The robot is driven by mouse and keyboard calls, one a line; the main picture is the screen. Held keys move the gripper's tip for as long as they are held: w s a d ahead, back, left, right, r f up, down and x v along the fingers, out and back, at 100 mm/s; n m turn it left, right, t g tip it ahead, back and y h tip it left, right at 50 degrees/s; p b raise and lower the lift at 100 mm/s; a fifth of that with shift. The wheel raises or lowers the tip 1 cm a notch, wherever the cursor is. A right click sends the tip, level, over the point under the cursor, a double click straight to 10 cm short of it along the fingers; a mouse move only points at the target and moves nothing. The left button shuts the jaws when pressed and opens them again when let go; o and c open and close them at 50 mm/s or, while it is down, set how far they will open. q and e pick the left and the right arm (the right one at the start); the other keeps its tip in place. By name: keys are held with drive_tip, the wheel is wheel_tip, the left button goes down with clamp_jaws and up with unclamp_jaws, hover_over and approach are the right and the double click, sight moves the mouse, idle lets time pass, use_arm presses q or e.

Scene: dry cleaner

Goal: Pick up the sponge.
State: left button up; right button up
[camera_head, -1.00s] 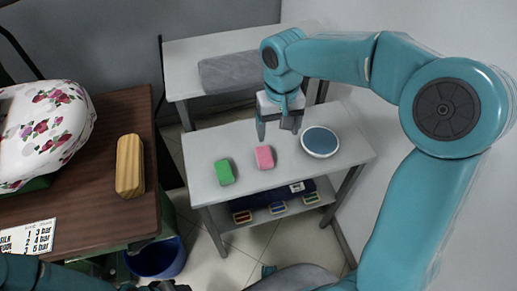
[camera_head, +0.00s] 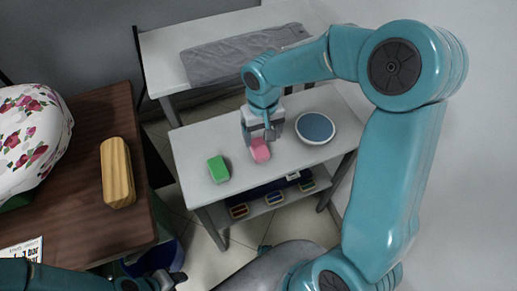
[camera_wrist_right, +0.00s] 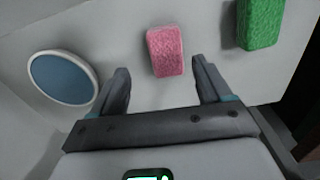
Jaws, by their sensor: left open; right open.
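A pink sponge (camera_head: 260,151) lies on the white table, and it also shows in the right wrist view (camera_wrist_right: 165,50). A green sponge (camera_head: 218,169) lies to its left in the head view; in the right wrist view it is at the upper right (camera_wrist_right: 261,22). My right gripper (camera_head: 260,138) is open over the pink sponge and partly covers it in the head view. In the right wrist view the pink sponge lies ahead, between the lines of the two open fingers (camera_wrist_right: 161,75). My left gripper (camera_head: 172,280) is open and empty at the bottom left, far from the sponges.
A round blue dish with a white rim (camera_head: 315,128) stands right of the pink sponge on the white table (camera_head: 195,140). Several brushes (camera_head: 275,198) lie on the shelf below. A brown table (camera_head: 90,225) at left holds a wooden block (camera_head: 117,172) and floral cloth (camera_head: 30,140).

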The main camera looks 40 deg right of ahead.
sight(259, 146)
drive_tip(key=f, duration=0.6)
drive_tip(key=shift+w+a, duration=0.2)
drive_tip(key=shift+a, duration=0.2)
drive_tip(key=c, duration=1)
